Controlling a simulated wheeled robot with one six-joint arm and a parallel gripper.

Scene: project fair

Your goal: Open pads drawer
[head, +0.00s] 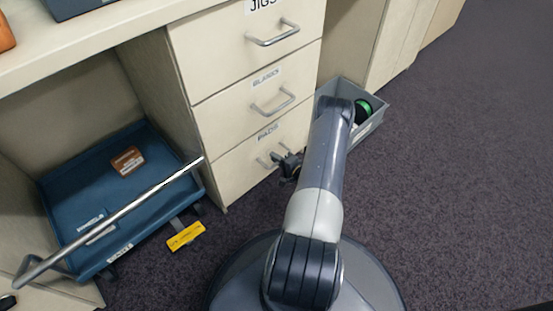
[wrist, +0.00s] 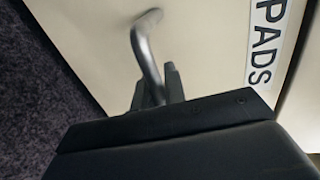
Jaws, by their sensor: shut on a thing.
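The pads drawer (head: 240,165) is the lowest of three cream drawers, under the "BLANKS" one. Its front looks flush with the cabinet in the head view. Its "PADS" label (wrist: 266,45) is clear in the wrist view. Its metal bar handle (wrist: 148,52) runs down between my fingers. My gripper (head: 288,164) is at the drawer front and shut on this handle. It also shows in the wrist view (wrist: 160,88), where its dark body hides the handle's near end.
A blue cart (head: 60,190) with a metal push bar stands left of the drawers. A yellow tag (head: 186,236) lies on the carpet near it. A grey bin (head: 368,128) with a green round thing stands right of the drawers. Carpet at right is clear.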

